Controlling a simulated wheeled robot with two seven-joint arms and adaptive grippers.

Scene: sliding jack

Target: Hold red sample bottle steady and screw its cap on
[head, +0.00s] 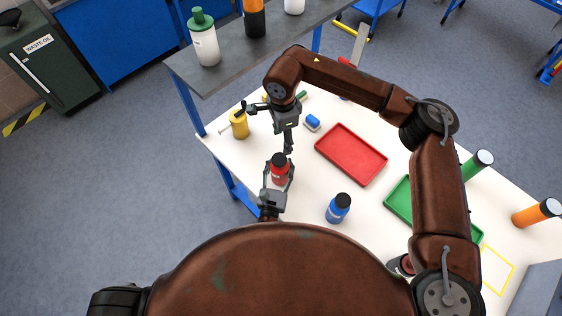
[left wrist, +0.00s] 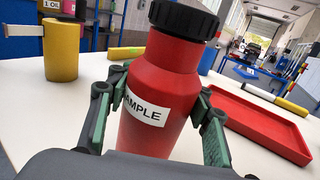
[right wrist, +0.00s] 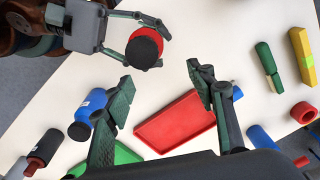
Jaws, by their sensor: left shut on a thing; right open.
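The red sample bottle (head: 279,172) stands upright at the table's near left edge, its black cap (left wrist: 184,17) sitting on its neck. I cannot tell how tightly the cap is on. My left gripper (head: 277,184) is shut around the bottle's body (left wrist: 165,85), a finger on each side below the shoulder. My right gripper (head: 288,143) is open and empty, beyond the bottle in the head view. In the right wrist view its fingers (right wrist: 162,88) are spread, and the capped bottle (right wrist: 145,47) lies outside them to the upper left.
A red tray (head: 350,155) and a green tray (head: 398,205) lie on the white table. A blue bottle (head: 339,208) stands right of the red one. A yellow cylinder (head: 239,124) with a side handle stands at the back left.

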